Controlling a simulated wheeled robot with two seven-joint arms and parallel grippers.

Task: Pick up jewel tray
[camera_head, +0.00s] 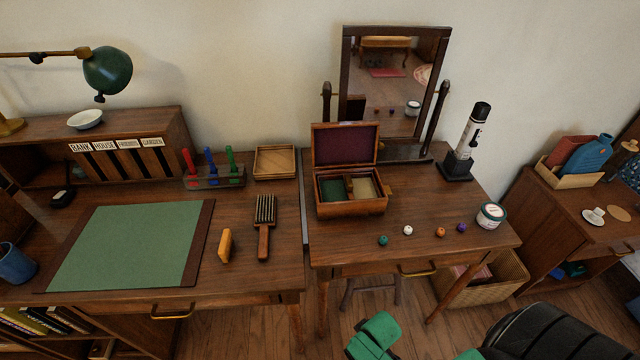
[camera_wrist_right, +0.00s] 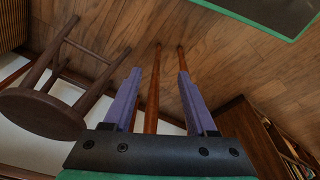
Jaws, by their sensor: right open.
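A shallow square wooden tray (camera_head: 275,162) lies on the desk, left of the open jewel box; I cannot tell for sure that it is the jewel tray. The jewel box (camera_head: 350,206) stands on the dressing table with its lid up and a dark red lining. Inside it show a green-lined part (camera_head: 333,189) and a pale part (camera_head: 365,188). My right gripper (camera_wrist_right: 159,72) is open with purple fingers, and nothing shows held between them. It is low, apart from the tray and box. My left gripper is in neither view.
A mirror (camera_head: 395,75) stands behind the box. Small coloured balls (camera_head: 408,230) and a round tin (camera_head: 491,215) lie in front and right. The wrist view shows a dark stool (camera_wrist_right: 45,110) and furniture legs.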

